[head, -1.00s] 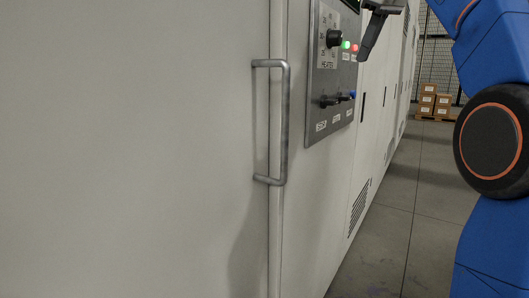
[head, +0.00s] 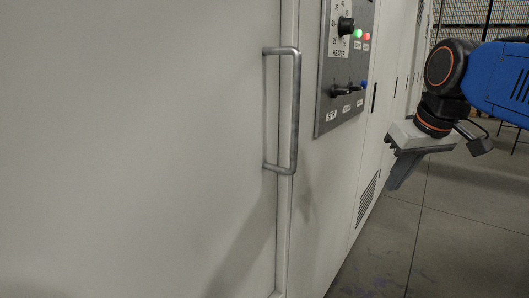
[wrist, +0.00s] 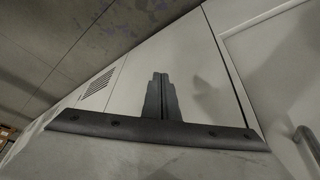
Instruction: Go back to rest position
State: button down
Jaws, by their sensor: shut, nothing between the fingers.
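My gripper (head: 402,172) is at the right of the head view, in front of the cabinet row and below the level of the control panel, pointing down and left. It touches nothing. In the wrist view its two dark fingers (wrist: 163,95) stand together, shut and empty. My blue arm reaches in from the right edge of the head view.
A pale cabinet (head: 130,150) with a vertical metal handle (head: 295,110) fills the left. A grey control panel (head: 345,70) has knobs, switches and green and red lights. The grey floor (head: 450,240) at the right is clear. A wire fence (head: 485,22) stands behind.

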jog(key=s+f+m, duration=0.1)
jog(key=s+f, duration=0.5)
jog(key=f, duration=0.5)
jog(key=s+f+m, duration=0.1)
jog(key=s+f, duration=0.6)
jog(key=f, duration=0.5)
jog(key=shift+s+d+h, duration=0.25)
jog(key=shift+s+h, duration=0.05)
